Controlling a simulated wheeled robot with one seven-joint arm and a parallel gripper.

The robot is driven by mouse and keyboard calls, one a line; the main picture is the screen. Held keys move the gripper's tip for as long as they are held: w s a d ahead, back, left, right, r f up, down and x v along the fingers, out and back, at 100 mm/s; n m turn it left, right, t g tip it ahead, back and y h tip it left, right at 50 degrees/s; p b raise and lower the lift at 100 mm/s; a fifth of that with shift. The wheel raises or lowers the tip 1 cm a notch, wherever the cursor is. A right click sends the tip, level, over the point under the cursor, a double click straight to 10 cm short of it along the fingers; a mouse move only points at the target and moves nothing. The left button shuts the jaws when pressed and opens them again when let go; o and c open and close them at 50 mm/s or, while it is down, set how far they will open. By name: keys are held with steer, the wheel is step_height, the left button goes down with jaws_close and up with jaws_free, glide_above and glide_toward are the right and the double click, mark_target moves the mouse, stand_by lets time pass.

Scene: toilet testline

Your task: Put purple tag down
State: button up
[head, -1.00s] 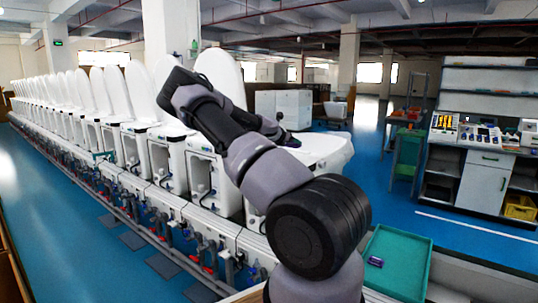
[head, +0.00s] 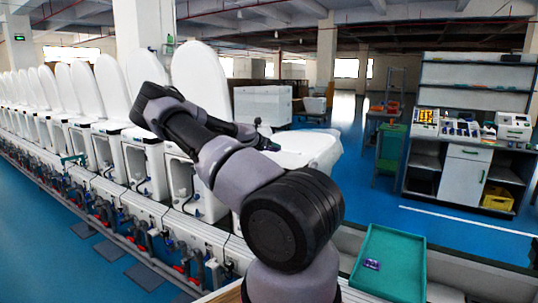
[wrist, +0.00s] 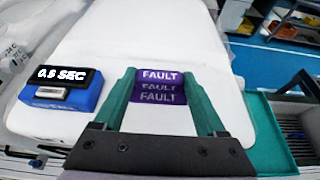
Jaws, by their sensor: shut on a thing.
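In the wrist view my gripper (wrist: 166,100) has its two green fingers closed on a purple tag (wrist: 158,87) with "FAULT" printed on it in several rows. The tag is over or on a white toilet surface (wrist: 135,40); I cannot tell whether it touches. A blue device (wrist: 62,90) reading "0.8 SEC" sits on the white surface to the left of the tag. In the head view my gripper (head: 266,138) is small and mostly hidden behind my arm, over the nearest toilet (head: 305,147). The held tag cannot be made out there.
A green tray (head: 395,255) at the lower right holds another small purple tag (head: 372,264); the tray also shows in the wrist view (wrist: 272,140). A long row of toilets (head: 105,140) runs left. A workbench (head: 465,165) with devices stands right, beyond blue floor.

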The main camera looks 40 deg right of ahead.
step_height(320, 180, down, 4)
steer(key=shift+r, duration=0.1)
steer(key=o, duration=1.6)
steer(key=shift+c, duration=0.2)
steer(key=shift+a, duration=0.1)
